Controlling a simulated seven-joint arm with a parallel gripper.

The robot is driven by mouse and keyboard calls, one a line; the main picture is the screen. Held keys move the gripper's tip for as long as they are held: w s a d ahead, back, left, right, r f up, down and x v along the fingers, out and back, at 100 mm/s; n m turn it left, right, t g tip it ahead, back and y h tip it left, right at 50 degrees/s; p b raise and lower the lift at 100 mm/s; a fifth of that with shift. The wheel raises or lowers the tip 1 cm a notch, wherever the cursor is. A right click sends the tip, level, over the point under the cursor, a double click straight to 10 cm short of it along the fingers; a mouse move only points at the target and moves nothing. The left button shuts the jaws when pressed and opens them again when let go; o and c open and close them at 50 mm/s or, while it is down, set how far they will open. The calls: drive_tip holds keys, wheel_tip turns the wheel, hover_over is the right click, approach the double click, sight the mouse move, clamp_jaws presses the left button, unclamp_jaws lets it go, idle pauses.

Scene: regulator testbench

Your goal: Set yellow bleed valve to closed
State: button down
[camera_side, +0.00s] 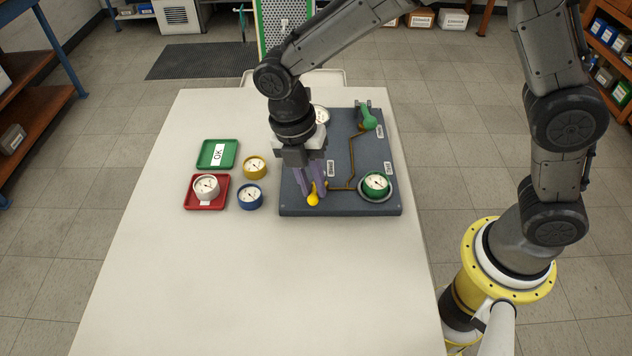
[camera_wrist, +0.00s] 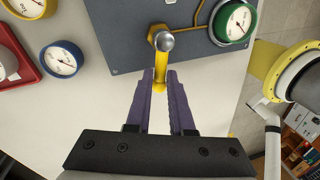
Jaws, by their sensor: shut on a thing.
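The yellow bleed valve (camera_side: 313,198) is at the near left part of the dark testbench board (camera_side: 350,207). In the wrist view its yellow handle (camera_wrist: 160,86) runs from a silver knob down between my fingertips. My gripper (camera_side: 316,190) points down over the valve, and its purple fingers (camera_wrist: 161,78) are closed around the handle's end. The fingers hide part of the handle. A brass pipe runs from the valve across the board. The printing on the small white labels beside it is too small to read.
A green-rimmed gauge (camera_side: 376,185) sits right of the valve, and a green valve (camera_side: 368,117) is at the board's far right. Blue (camera_side: 249,197) and yellow (camera_side: 255,167) gauges stand left of the board. A red tray (camera_side: 222,192) holds a white gauge; a green tray (camera_side: 233,147) is behind it.

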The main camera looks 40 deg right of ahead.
drive_tip(key=m, duration=0.2)
drive_tip(key=w+m, duration=0.1)
drive_tip(key=shift+w+a+r+m+y, duration=0.1)
drive_tip(key=shift+w+a+m+y, duration=0.1)
drive_tip(key=shift+m+y, duration=0.2)
drive_tip(key=m, duration=0.1)
drive_tip(key=w+m, duration=0.1)
drive_tip(key=m, duration=0.1)
drive_tip(key=shift+w+m+y, duration=0.2)
drive_tip(key=shift+m+y, duration=0.1)
drive_tip(key=m, duration=0.1)
drive_tip(key=w+m, duration=0.1)
drive_tip(key=m, duration=0.2)
drive_tip(key=shift+w+d+y, duration=0.25)
drive_tip(key=shift+d+y, duration=0.1)
drive_tip(key=shift+y, duration=0.05)
drive_tip(key=shift+w+d+m+y, duration=0.15)
drive_tip(key=shift+w+d+m, duration=0.1)
drive_tip(key=shift+m, duration=0.75)
drive_tip(key=shift+w+d+m+y, duration=0.15)
drive_tip(key=shift+w+d+m, duration=0.1)
drive_tip(key=shift+m, duration=0.75)
drive_tip(key=c, duration=0.8)
unclamp_jaws()
drive_tip(key=v, duration=1.3)
drive_tip(key=shift+d+r, duration=0.1)
drive_tip(key=shift+r, duration=0.3)
